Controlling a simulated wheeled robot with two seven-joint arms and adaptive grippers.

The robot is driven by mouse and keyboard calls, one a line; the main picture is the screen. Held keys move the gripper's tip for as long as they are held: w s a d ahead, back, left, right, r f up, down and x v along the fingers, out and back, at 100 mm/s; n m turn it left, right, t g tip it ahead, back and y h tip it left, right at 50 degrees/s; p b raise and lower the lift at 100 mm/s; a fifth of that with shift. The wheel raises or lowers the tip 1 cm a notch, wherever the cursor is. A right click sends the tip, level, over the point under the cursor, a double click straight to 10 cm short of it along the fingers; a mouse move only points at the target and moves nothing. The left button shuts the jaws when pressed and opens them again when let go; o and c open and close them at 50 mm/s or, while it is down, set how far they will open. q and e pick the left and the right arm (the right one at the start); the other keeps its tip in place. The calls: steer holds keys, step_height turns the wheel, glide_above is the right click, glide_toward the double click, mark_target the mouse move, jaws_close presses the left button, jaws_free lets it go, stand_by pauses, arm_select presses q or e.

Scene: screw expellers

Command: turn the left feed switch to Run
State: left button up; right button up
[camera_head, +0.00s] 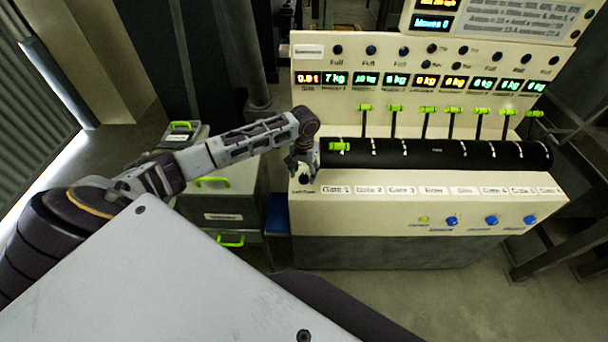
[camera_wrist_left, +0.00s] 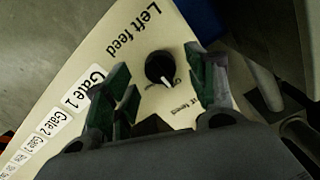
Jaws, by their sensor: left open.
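The left feed switch (camera_wrist_left: 160,68) is a round black knob with a white pointer line, on the cream panel beside the printed words "Left feed". In the left wrist view its pointer is toward the bottom of the picture; the small position words around it are partly hidden and hard to read. My left gripper (camera_wrist_left: 166,84) is open, with one green-and-dark finger on either side of the knob in the picture. No contact shows. In the head view my left gripper (camera_head: 303,160) hangs over the left end of the panel. My right gripper is not in view.
A row of gate labels (camera_head: 430,190) runs right of the switch. A black roller (camera_head: 450,154) with a green lever lies behind it, with upright green-topped levers and lit displays (camera_head: 397,80) above. Blue knobs (camera_head: 491,220) sit on the front. Green-handled drawers (camera_head: 225,215) stand left.

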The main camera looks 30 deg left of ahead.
arm_select(q)
steer(key=shift+f, duration=0.85)
steer(key=shift+c, duration=0.3)
steer(key=c, duration=1)
steer(key=shift+m, duration=0.4)
steer(key=m, duration=1.1)
